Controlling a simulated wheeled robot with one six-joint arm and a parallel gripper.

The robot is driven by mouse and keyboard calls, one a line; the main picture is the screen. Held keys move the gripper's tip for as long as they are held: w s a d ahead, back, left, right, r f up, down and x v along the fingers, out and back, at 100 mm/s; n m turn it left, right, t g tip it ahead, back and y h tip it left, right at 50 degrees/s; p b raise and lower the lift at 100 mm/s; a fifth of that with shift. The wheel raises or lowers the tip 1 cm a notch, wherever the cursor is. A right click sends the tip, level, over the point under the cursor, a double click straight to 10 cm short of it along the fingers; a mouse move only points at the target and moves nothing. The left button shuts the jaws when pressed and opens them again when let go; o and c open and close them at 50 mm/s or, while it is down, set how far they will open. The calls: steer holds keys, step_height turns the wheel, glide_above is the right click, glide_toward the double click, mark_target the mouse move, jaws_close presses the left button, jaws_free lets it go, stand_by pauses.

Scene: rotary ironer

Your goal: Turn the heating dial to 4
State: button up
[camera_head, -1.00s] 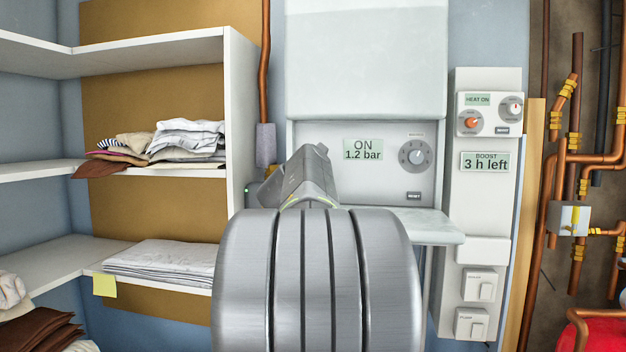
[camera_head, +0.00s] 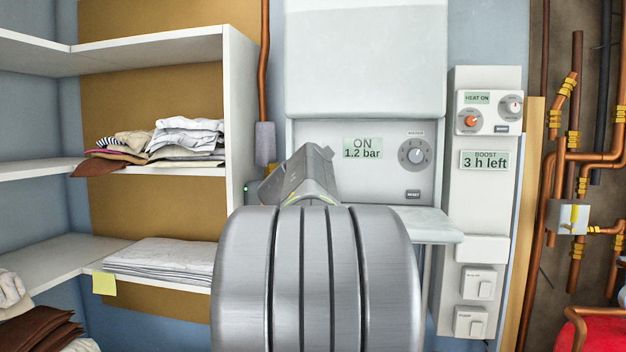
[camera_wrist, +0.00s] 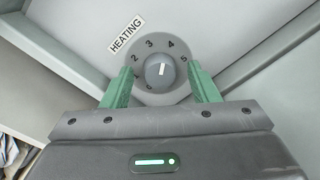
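In the wrist view, a round grey heating dial (camera_wrist: 160,71) with a white pointer mark sits on a pale panel beside a tilted HEATING label (camera_wrist: 126,33). Numbers 2 to 5 show around its upper side. The mark points between 3 and 4, a little nearer 4. My gripper (camera_wrist: 161,74) is open, with one green finger on each side of the knob in this view and visible gaps between. I cannot tell the depth between fingertips and knob. In the head view my arm hides the fingers. A grey dial (camera_head: 417,153) shows uncovered there; its label is unreadable.
The boiler panel shows a display (camera_head: 363,148) reading ON 1.2 bar. A control box (camera_head: 489,112) with two small dials is at right, above a boost display (camera_head: 485,160). Shelves (camera_head: 150,50) with folded cloths stand left; copper pipes (camera_head: 577,130) run at far right.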

steer(key=b+v, duration=0.3)
steer(key=v, duration=1)
steer(key=shift+s+a+f, duration=0.1)
steer(key=shift+s+a, duration=0.05)
steer(key=shift+s, duration=0.25)
